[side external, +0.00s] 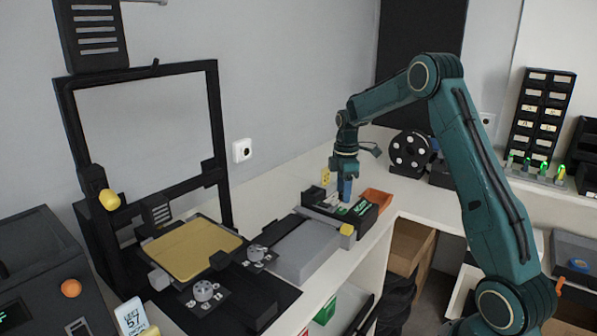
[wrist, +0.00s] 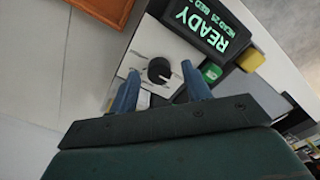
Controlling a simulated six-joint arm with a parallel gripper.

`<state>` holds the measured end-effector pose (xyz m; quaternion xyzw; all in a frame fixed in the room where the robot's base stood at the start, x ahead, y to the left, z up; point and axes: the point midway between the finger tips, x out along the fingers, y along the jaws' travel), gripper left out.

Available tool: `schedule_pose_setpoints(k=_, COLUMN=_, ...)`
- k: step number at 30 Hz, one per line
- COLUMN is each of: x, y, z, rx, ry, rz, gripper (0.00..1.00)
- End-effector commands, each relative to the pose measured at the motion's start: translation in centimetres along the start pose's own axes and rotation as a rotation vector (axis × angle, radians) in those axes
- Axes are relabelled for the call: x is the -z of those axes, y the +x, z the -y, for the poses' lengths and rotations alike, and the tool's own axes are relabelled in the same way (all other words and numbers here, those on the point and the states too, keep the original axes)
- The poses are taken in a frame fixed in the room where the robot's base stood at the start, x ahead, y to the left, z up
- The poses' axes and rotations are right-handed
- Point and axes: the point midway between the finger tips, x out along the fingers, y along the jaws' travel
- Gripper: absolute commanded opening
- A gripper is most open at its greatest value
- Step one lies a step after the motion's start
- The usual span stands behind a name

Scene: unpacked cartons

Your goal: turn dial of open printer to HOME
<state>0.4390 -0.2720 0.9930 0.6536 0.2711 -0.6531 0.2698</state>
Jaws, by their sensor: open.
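The open-frame printer (side external: 215,100) stands at the left of the side view, with a gold bed (side external: 195,248). A control box (side external: 362,218) with a lit screen sits on the counter to its right. In the wrist view the screen (wrist: 200,22) reads READY, and a black dial (wrist: 158,69) sits on a pale panel. The dial's markings are not legible, so its setting cannot be told. My gripper (side external: 345,196) is over the box, pointing down. In the wrist view its open blue fingers (wrist: 159,74) appear on either side of the dial; contact cannot be told.
A green button (wrist: 210,72) and a yellow block (wrist: 250,61) are beside the screen. An orange tray (side external: 378,198) lies right of the box. A long grey block (side external: 305,252) lies to its left. A black spool (side external: 410,153) stands behind. The counter's front edge is close.

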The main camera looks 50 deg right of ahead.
Motion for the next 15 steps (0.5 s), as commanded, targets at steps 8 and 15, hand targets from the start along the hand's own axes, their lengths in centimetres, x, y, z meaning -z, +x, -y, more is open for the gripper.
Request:
schedule_pose_setpoints(k=8, x=0.0, y=0.03, z=0.0, rx=0.0, ry=0.0, rz=0.0, gripper=0.42)
schedule_pose_setpoints(k=15, x=0.0, y=0.0, z=0.0, rx=0.0, ry=0.0, rz=0.0, gripper=0.03)
